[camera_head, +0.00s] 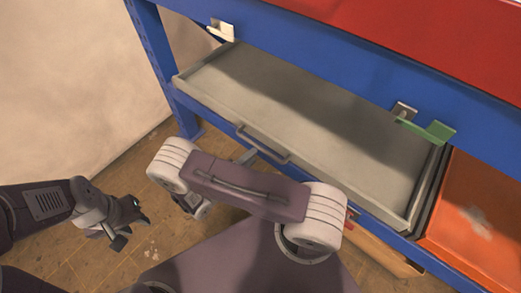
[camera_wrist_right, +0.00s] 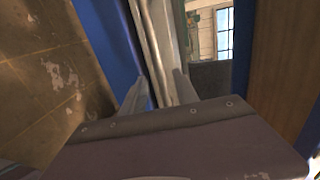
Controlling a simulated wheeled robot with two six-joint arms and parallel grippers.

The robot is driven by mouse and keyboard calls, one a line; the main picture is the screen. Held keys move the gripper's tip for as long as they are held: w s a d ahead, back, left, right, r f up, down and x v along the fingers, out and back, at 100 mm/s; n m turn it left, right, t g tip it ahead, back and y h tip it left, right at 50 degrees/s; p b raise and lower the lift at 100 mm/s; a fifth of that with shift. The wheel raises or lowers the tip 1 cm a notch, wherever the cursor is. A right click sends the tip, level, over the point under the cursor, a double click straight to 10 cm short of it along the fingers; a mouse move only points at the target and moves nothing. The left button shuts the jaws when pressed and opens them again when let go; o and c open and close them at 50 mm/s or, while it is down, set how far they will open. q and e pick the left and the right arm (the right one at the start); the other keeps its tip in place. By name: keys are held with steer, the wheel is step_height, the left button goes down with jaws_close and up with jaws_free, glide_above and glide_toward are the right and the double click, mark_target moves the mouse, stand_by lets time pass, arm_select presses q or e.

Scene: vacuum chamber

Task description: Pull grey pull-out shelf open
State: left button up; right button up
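The grey pull-out shelf (camera_head: 300,108) sits in the blue frame and shows as a wide shallow tray with its inside visible. Its grey bar handle (camera_head: 262,145) is on the front edge. My right gripper (camera_head: 246,157) is at the handle, mostly hidden under my own wrist. In the right wrist view, its two fingers (camera_wrist_right: 160,84) are apart, with the shelf's pale front edge (camera_wrist_right: 158,45) ahead between them. I cannot see a firm grip on the handle. My left gripper (camera_head: 130,219) hangs empty over the floor at the left, away from the shelf; its finger opening is unclear.
An orange bin or drawer (camera_head: 480,220) is right of the shelf. A green clip-like part (camera_head: 428,130) and a white bracket (camera_head: 221,30) are on the blue frame (camera_head: 300,45). A red surface (camera_head: 430,35) lies above. Wooden floor (camera_head: 130,170) is free at the left.

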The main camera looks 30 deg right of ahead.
mark_target(261, 148)
steer(key=b+x, duration=0.1)
steer(key=x, duration=0.5)
steer(key=shift+w+d, duration=0.1)
steer(key=shift+d, duration=0.2)
jaws_close()
steer(key=shift+f, duration=0.1)
stand_by(0.9)
